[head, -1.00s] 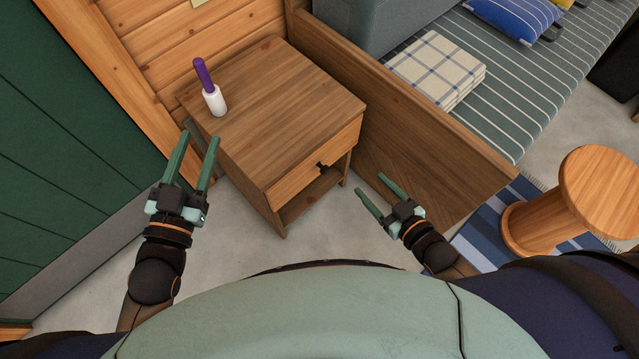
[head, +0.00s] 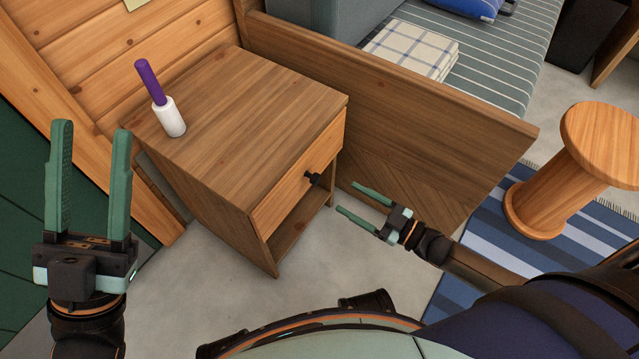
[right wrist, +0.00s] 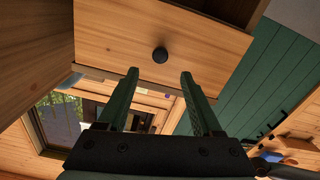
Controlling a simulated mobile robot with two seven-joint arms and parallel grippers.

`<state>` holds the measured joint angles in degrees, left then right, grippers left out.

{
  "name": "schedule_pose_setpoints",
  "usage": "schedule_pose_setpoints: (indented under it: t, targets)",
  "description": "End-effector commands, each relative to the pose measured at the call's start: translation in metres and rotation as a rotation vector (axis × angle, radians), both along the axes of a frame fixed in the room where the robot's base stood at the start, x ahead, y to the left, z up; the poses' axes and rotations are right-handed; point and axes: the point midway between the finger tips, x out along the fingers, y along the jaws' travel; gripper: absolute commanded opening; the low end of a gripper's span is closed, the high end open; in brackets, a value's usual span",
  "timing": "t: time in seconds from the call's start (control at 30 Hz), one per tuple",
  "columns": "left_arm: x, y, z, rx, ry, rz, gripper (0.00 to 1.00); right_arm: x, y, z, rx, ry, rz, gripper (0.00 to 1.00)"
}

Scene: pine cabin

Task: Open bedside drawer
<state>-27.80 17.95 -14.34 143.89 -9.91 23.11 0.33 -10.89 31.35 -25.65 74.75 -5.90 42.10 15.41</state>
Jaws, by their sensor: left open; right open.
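The wooden bedside table (head: 235,125) stands against the plank wall. Its drawer (head: 290,185) is shut, with a dark knob (head: 313,179) on the front and an open shelf below. In the right wrist view the drawer front (right wrist: 200,45) and round knob (right wrist: 160,55) show ahead of the fingers. My right gripper (head: 354,198) is open and empty, a little to the right of the knob and apart from it. It also shows in the right wrist view (right wrist: 160,85). My left gripper (head: 88,135) is open and empty, left of the table.
A white bottle with a purple top (head: 168,115) stands on the table. The bed's wooden side board (head: 420,120) runs close along the table's right. A round wooden stool (head: 570,165) stands on a blue striped rug (head: 480,240). Grey floor is clear before the table.

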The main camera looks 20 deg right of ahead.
Motion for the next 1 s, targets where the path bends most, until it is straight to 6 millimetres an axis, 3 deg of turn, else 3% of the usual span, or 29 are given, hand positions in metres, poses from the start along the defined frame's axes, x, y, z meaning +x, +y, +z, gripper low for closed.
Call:
schedule_pose_setpoints:
  t: [0.2, 0.4, 0.87, 1.0]
  targets:
    - [0.001, -0.002, -0.018, 0.011, 0.006, 0.005, 0.48, 0.038, 0.03, -0.002, 0.002, -0.004, 0.001, 0.67]
    - [0.001, -0.003, -0.029, 0.02, 0.009, 0.008, 0.48, 0.063, 0.049, -0.002, 0.002, -0.001, 0.0, 0.67]
    - [0.002, -0.004, -0.032, 0.028, 0.011, 0.012, 0.48, 0.074, 0.058, -0.001, 0.0, 0.002, 0.0, 0.67]
    - [0.002, -0.004, -0.032, 0.027, 0.012, 0.011, 0.48, 0.074, 0.058, -0.001, 0.0, 0.001, 0.0, 0.53]
